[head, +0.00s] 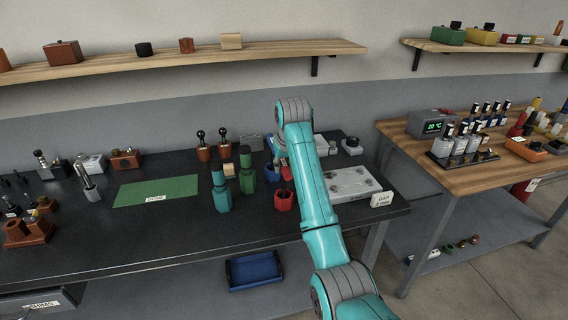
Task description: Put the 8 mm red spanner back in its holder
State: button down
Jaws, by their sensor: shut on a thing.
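My gripper (281,160) points down over the dark bench, left of my turquoise arm, and is largely hidden by it. It is shut on a red piece, which looks like the red spanner (286,173), just below the fingers. A red holder (284,201) stands upright directly beneath. The spanner's lower end is close to the holder's mouth; I cannot tell whether it is inside or above it. The 8 mm marking is too small to read.
A green holder (246,183) and a teal holder (221,200) stand close on the left, with tools in them. A pale plate (350,183) lies at right, with a white sign (382,199). A green mat (157,190) lies further left. A wooden shelf (180,58) hangs above.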

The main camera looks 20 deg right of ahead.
jog(key=shift+f, duration=0.5)
jog(key=c, duration=0.8)
grip_release()
jog(key=shift+f, duration=0.1)
jog(key=v, duration=0.7)
jog(key=shift+s+r, duration=0.1)
jog(key=shift+r, duration=0.15)
